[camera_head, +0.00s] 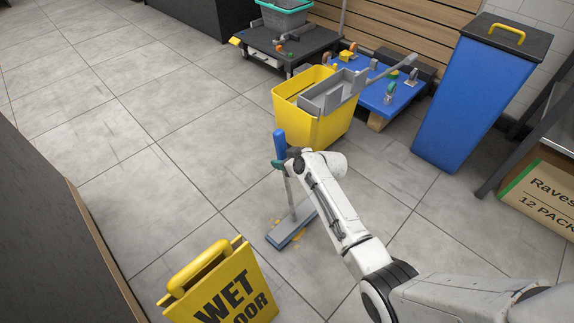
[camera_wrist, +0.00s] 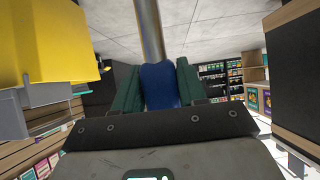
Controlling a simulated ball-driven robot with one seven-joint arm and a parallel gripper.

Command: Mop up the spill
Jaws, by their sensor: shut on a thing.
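The mop has a blue grip (camera_head: 280,141), a metal pole (camera_head: 289,190) and a flat grey-blue head (camera_head: 291,226) that appears to lie on the tiled floor. Small orange patches of the spill (camera_head: 299,237) show at the edges of the head; the rest of it may be hidden under the head. My gripper (camera_head: 280,163) is shut around the blue grip, with the pole slanting down from it. In the wrist view, the green fingers of my gripper (camera_wrist: 160,88) press both sides of the blue grip (camera_wrist: 159,84), and the metal pole (camera_wrist: 149,30) extends beyond.
A yellow mop bucket (camera_head: 300,131) with a grey wringer stands just behind the mop. A yellow wet floor sign (camera_head: 244,285) stands in front. A blue bin (camera_head: 470,95), blue platform (camera_head: 372,97) and dark cart (camera_head: 275,45) are farther back. Left floor is clear.

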